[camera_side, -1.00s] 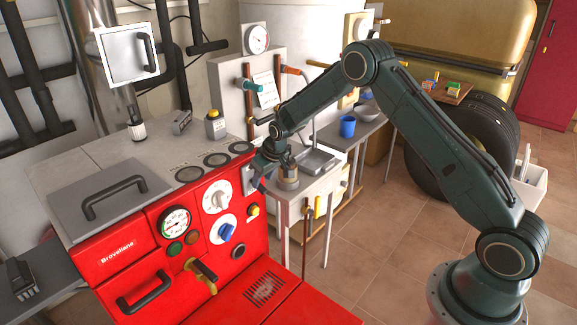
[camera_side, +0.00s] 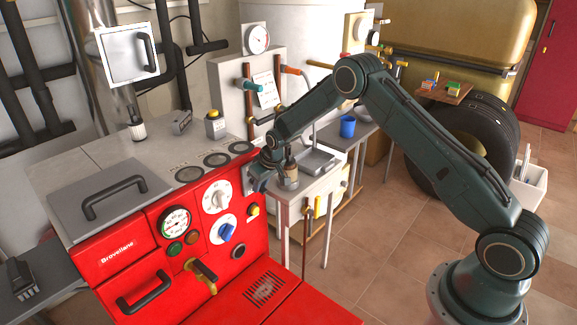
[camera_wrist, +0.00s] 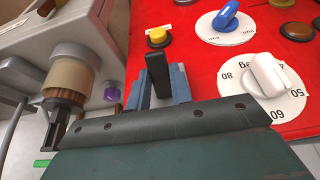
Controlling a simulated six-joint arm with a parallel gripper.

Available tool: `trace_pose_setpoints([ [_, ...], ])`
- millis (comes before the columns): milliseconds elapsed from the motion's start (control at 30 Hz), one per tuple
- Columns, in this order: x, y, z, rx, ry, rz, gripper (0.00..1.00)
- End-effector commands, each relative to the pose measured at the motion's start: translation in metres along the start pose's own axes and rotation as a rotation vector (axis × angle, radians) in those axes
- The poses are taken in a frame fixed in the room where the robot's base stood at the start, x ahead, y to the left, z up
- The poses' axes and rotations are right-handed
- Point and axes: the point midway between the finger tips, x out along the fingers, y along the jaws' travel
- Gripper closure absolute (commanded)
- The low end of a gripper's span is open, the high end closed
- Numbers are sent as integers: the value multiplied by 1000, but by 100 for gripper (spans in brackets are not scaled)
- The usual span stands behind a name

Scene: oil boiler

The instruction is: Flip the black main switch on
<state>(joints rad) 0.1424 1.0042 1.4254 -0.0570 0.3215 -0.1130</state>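The black main switch (camera_wrist: 157,72) is a black lever standing out from the red front panel, in the middle of the wrist view. My gripper (camera_wrist: 158,84) is at the panel, with one blue-grey finger on each side of the lever and the fingers apart. Whether either finger touches the lever cannot be told. In the side view my gripper (camera_side: 254,180) is at the right upper edge of the red boiler front and hides most of the switch.
Near the switch on the red panel are a yellow button (camera_wrist: 158,37), a blue knob dial (camera_wrist: 225,18) and a white knob dial (camera_wrist: 268,75). A small bench (camera_side: 318,178) with a metal fitting stands close to the boiler's right side.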

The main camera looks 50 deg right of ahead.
Motion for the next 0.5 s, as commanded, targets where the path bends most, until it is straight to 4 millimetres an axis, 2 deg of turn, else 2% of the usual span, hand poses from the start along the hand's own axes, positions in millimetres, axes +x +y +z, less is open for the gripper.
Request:
trace_pose_setpoints([
  [500,-2,0,-4,-2,-100,0,100],
])
